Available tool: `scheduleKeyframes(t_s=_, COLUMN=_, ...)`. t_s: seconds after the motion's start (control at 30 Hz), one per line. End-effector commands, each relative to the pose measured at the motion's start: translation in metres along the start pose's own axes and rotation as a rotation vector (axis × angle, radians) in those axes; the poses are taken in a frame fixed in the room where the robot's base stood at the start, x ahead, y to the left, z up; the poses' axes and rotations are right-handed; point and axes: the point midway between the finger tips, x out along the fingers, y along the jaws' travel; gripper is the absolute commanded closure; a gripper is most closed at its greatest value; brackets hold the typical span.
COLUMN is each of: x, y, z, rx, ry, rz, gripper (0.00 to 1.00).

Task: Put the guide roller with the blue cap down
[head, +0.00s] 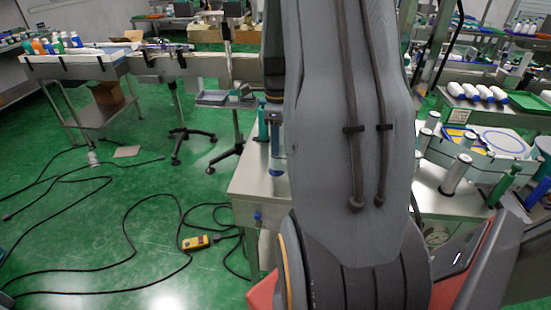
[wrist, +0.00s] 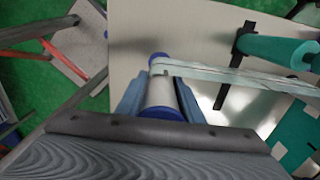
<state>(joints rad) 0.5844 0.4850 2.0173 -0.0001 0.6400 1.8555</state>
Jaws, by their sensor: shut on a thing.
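The guide roller (wrist: 162,92) with the blue cap (wrist: 158,57) is in the wrist view, a pale cylinder with blue at both visible ends. My gripper (wrist: 159,84) is shut on it, with one blue-grey finger on each side. A clear film strip (wrist: 230,76) runs from beside the capped end to the right. The roller's lower end is partly hidden by my wrist, and I cannot tell whether it touches the pale surface (wrist: 195,25) beyond it. In the head view my arm hides the gripper.
A green roller (wrist: 270,48) on a dark bracket lies to the right in the wrist view. In the head view, several rollers, including a white one (head: 457,173), stand on the steel table at right. Cables and a yellow pendant (head: 195,243) lie on the green floor.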

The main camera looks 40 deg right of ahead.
Motion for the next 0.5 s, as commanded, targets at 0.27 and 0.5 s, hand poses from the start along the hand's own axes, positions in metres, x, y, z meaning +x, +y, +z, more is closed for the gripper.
scheduleKeyframes(t_s=0.27, x=0.026, y=0.001, z=0.001, rx=-0.004, ry=0.001, rz=0.002, gripper=0.93)
scheduleKeyframes(t_s=0.5, x=0.056, y=0.001, z=0.001, rx=-0.004, ry=0.001, rz=0.002, gripper=0.93)
